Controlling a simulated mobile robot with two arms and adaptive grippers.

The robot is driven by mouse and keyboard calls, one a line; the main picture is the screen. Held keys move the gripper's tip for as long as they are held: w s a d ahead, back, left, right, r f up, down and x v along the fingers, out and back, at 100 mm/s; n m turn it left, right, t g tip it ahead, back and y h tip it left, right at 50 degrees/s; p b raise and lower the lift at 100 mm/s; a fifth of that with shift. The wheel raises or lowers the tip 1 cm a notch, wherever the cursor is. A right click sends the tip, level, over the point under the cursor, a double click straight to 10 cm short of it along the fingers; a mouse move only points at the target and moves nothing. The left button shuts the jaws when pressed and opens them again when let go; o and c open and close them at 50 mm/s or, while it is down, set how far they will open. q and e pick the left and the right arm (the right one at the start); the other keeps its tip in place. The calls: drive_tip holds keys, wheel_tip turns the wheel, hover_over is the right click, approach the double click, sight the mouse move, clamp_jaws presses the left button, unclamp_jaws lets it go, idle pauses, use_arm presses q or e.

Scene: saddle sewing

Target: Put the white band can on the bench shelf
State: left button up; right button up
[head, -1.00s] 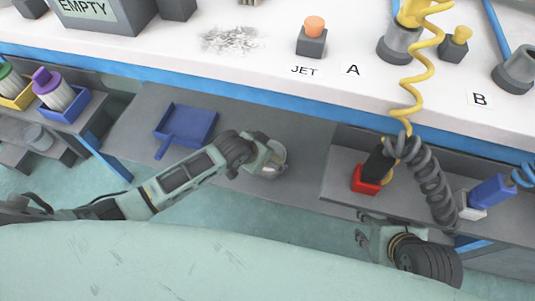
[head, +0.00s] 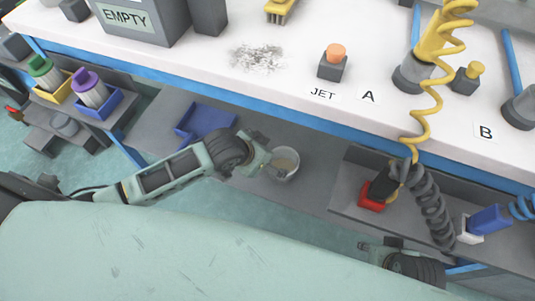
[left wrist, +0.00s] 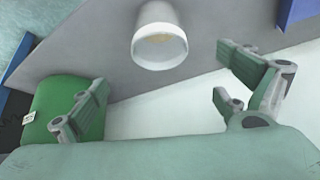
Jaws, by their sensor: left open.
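The white can (head: 286,164) stands on the grey bench shelf (head: 315,185) below the worktop, with its pale open end showing. In the left wrist view the can (left wrist: 159,35) is a white cylinder beyond the fingertips, clear of them. My left gripper (head: 266,158) is just left of the can in the head view. It is open and empty, and its spread fingers also show in the left wrist view (left wrist: 164,76). My right gripper (head: 376,249) is low at the right, away from the can; its finger opening is unclear.
A raised grey section with a red-based tool (head: 372,199) is to the right. Green-topped (head: 47,72) and purple-topped (head: 90,88) cans sit in bins at the left. The worktop edge overhangs.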

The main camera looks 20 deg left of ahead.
use_arm(q)
drive_tip(key=s+a+f+n+g+y, duration=0.1)
drive_tip(key=s+a, duration=0.2)
drive_tip(key=s, duration=0.5)
drive_tip(key=s+a+f+n+g+y, duration=0.1)
drive_tip(key=s+a+f+n, duration=0.1)
drive_tip(key=s, duration=0.7)
drive_tip(key=shift+a+f+g+y, duration=0.2)
drive_tip(key=shift+a+g+y, duration=0.1)
drive_tip(key=shift+a+g, duration=0.15)
drive_tip(key=shift+c, duration=0.4)
